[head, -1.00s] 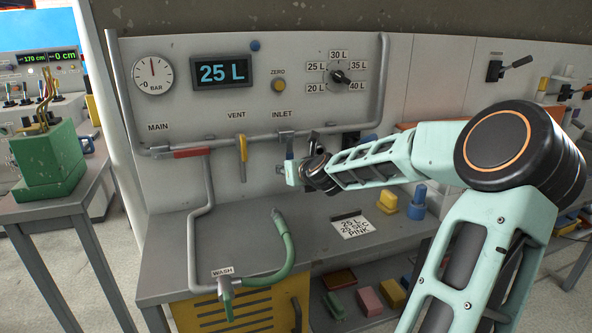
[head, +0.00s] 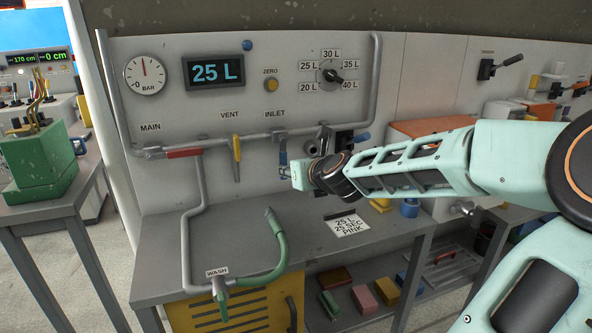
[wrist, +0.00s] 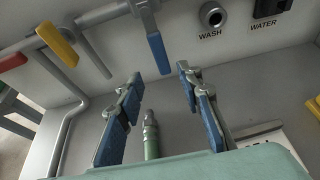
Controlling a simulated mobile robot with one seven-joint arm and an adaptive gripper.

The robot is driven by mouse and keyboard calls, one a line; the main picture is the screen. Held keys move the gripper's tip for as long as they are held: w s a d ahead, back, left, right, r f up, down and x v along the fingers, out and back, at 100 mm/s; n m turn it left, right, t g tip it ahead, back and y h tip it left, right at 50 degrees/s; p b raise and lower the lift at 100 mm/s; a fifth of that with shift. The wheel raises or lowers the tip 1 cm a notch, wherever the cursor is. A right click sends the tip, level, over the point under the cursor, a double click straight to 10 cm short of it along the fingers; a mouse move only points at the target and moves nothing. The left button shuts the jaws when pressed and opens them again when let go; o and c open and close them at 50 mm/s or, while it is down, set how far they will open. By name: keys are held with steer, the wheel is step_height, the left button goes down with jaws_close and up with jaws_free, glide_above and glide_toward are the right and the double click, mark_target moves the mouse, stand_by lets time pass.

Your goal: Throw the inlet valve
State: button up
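The inlet valve's blue handle (head: 283,152) hangs down from the horizontal pipe below the INLET label, and it also shows at the top of the wrist view (wrist: 157,52). My gripper (head: 288,173) is just below and in front of that handle in the head view; its fingertips are small and partly hidden there. In the wrist view my gripper (wrist: 160,77) is open and empty, its two blue-padded fingers well apart. The handle's lower end lies between and beyond the fingertips, apparently not touched.
The yellow vent handle (head: 236,158) hangs down left of the inlet. The red main handle (head: 184,153) lies along the pipe. A green wash hose (head: 276,255) rises from the bench (head: 190,236). The display (head: 213,72) reads 25 L. A card (head: 346,226) lies on the bench.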

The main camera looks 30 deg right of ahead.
steer(key=shift+s+a+r, duration=0.15)
steer(key=shift+s+r, duration=0.05)
steer(key=shift+s, duration=0.35)
stand_by(0.4)
